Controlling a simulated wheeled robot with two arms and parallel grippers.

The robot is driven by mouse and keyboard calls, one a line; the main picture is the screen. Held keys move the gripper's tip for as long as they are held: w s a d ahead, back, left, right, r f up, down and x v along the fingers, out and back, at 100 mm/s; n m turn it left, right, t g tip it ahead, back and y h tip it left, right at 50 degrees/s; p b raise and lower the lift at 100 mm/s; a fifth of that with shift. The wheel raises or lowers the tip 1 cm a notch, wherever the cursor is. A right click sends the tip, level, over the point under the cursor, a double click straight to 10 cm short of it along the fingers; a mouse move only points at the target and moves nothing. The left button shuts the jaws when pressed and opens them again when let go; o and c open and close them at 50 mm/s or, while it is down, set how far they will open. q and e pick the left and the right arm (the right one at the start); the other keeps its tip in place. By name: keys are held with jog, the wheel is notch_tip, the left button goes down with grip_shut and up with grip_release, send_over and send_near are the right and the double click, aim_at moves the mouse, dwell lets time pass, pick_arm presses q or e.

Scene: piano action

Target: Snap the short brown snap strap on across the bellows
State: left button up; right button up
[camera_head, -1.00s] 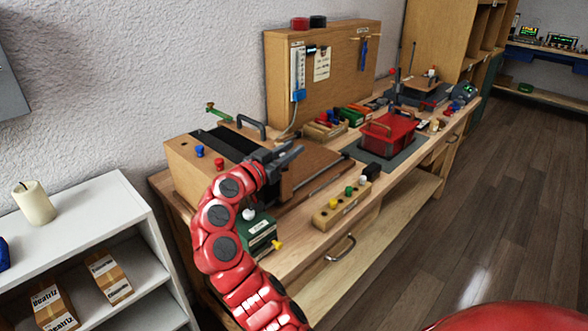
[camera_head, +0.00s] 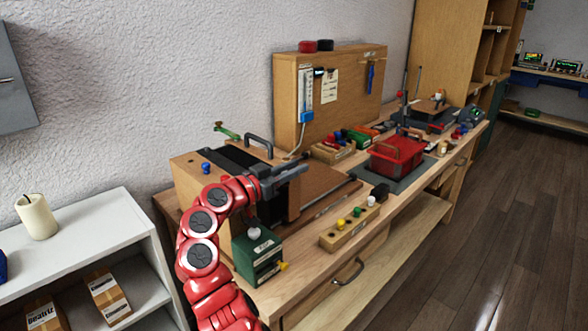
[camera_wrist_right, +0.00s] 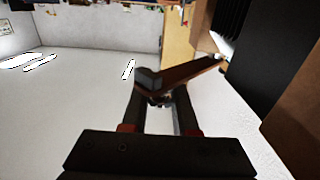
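My right gripper (camera_head: 290,171) reaches over the near side of the bench, in front of the wooden unit with the black bellows (camera_head: 232,156). In the right wrist view, a short brown strip that looks like the snap strap (camera_wrist_right: 192,73) lies across the fingertips of the right gripper (camera_wrist_right: 165,84) and extends to the right. The fingers appear shut on it, though the contact is partly hidden. I cannot make out the strap in the head view. Black ribbed bellows folds (camera_wrist_right: 234,22) show at the upper right of the wrist view, apart from the strap. My left gripper is not in view.
A dark green box (camera_head: 256,256) with a white knob stands at the bench's near corner. A peg block (camera_head: 345,232) lies along the front edge. A red basket (camera_head: 396,158) sits farther back. An upright wooden panel (camera_head: 345,95) stands behind. A white shelf (camera_head: 85,228) is at left.

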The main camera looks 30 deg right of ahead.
jog(key=o, duration=0.4)
jog(key=shift+r, duration=0.1)
jog(key=v, duration=1.7)
jog(key=shift+s+a, duration=0.15)
jog(key=shift+a, duration=0.1)
